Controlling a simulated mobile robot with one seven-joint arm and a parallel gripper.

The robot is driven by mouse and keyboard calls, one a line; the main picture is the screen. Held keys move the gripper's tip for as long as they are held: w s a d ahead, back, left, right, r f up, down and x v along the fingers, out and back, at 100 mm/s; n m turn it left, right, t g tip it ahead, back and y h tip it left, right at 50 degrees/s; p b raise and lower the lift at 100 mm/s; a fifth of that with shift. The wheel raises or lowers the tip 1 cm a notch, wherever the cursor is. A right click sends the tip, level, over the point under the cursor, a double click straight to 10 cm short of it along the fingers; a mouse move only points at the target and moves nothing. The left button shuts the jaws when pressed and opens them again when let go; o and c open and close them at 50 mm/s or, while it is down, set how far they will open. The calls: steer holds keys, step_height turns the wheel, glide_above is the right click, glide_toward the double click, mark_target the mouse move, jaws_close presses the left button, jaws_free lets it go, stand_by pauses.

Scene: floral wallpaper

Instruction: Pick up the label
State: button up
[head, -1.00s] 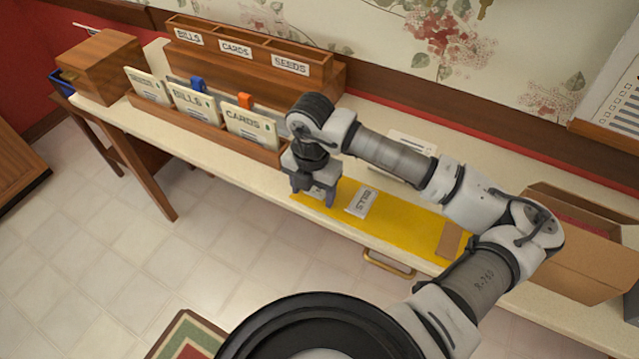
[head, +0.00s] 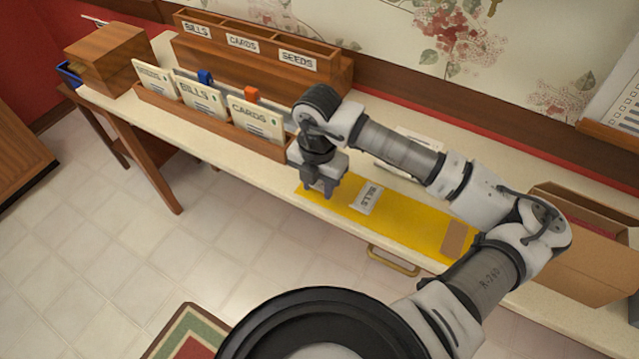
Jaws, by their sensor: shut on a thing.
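My gripper (head: 318,192) points down at the left end of the yellow mat (head: 415,225) on the long table. Its fingers are close together, shut on a small pale label that they now almost wholly hide. A white label reading BILLS (head: 367,197) lies on the mat just right of my gripper, apart from it. A plain brown piece (head: 455,239) lies near the mat's right end.
A wooden rack of upright cards (head: 258,119) stands left of my gripper. Behind it is a wooden organiser (head: 297,60) with labelled compartments. A wooden box (head: 107,57) stands at the far left, an open cardboard box (head: 565,255) at the right.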

mark_target(318, 188)
step_height(318, 188, up, 20)
steer(key=b, duration=0.3)
steer(key=shift+f, duration=0.25)
